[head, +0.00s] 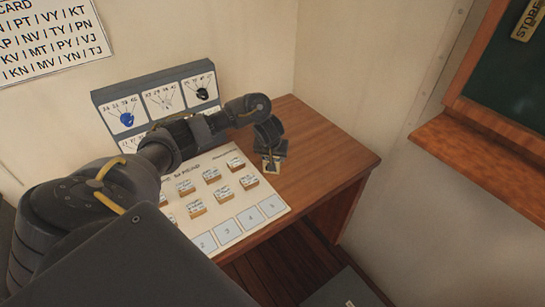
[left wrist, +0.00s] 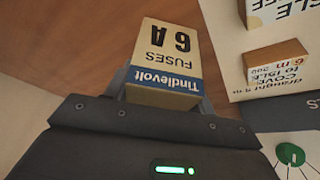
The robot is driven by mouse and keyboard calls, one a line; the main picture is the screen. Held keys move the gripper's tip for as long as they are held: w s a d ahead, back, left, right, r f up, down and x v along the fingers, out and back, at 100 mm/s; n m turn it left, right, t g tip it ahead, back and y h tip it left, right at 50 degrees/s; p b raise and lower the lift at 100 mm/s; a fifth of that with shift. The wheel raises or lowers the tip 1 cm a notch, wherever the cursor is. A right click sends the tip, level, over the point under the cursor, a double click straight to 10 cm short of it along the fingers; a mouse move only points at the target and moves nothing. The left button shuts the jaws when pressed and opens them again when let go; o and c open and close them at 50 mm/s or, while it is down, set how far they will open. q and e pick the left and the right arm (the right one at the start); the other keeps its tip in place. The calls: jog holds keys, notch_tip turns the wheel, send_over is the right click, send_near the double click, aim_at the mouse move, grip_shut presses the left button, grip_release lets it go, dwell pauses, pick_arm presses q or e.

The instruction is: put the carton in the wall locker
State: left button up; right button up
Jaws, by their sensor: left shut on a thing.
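The carton is a small cream, yellow and blue box (left wrist: 165,62) marked "Tindlevolt FUSES 6A". My left gripper (left wrist: 163,97) is shut on it, and the carton sticks out beyond the jaws. In the head view my left gripper (head: 272,148) hangs over the right part of the wooden desk, with the small carton (head: 271,166) below it. I cannot tell how far it is above the wood. A wood-framed dark green panel or recess (head: 500,90) on the right wall bears a brass "STORE" plate (head: 529,18); it looks like the wall locker and is cut off. My right gripper is out of view.
A white board (head: 240,228) with several small labelled blocks lies on the desk (head: 330,150). A grey dial panel (head: 160,100) stands behind it. A wooden ledge (head: 480,150) juts out under the green panel. The desk's right end is clear.

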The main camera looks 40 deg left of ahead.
pick_arm(q)
jog(key=shift+f, duration=0.15)
jog(key=o, duration=1.2)
jog(key=shift+a, duration=0.1)
jog(key=p+v, duration=0.8)
jog(key=v, duration=0.4)
